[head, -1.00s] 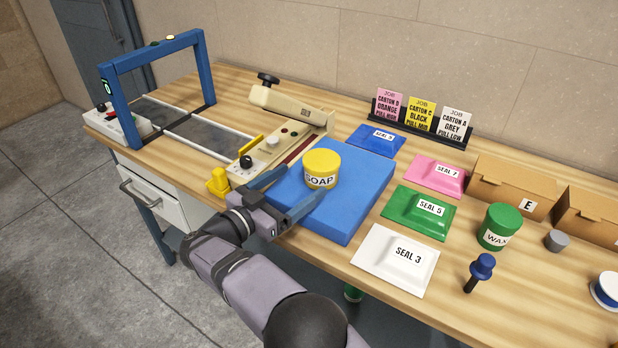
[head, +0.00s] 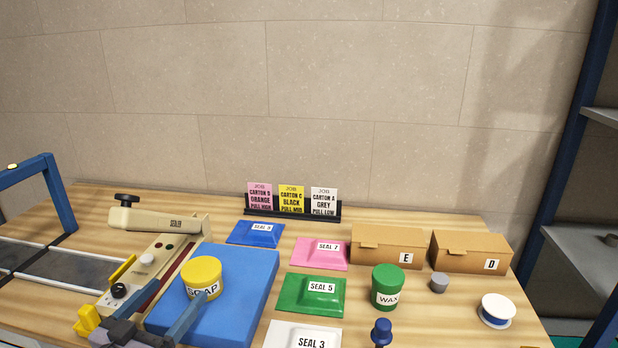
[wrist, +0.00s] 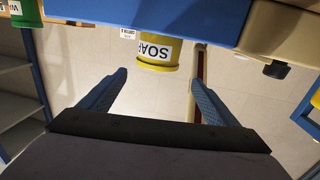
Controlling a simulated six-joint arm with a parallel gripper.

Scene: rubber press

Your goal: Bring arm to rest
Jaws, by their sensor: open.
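My gripper (wrist: 160,76) is open and empty in the wrist view, its two blue fingers apart. A yellow jar marked SOAP (wrist: 157,52) shows upside down between and beyond the fingertips. In the head view the soap jar (head: 203,274) stands upright on a blue pad (head: 245,275). One blue finger (head: 181,320) overlaps the front of the jar in that view; whether it touches is unclear. Most of my arm is below the head view's lower edge.
A cream sealer (head: 160,222) stands left of the pad, with a blue-framed machine (head: 60,195) beyond it. Flat packets, a green wax jar (head: 388,287), a blue-topped tool (head: 381,331) and cartons (head: 385,246) fill the right side. Job cards (head: 292,200) stand at the back.

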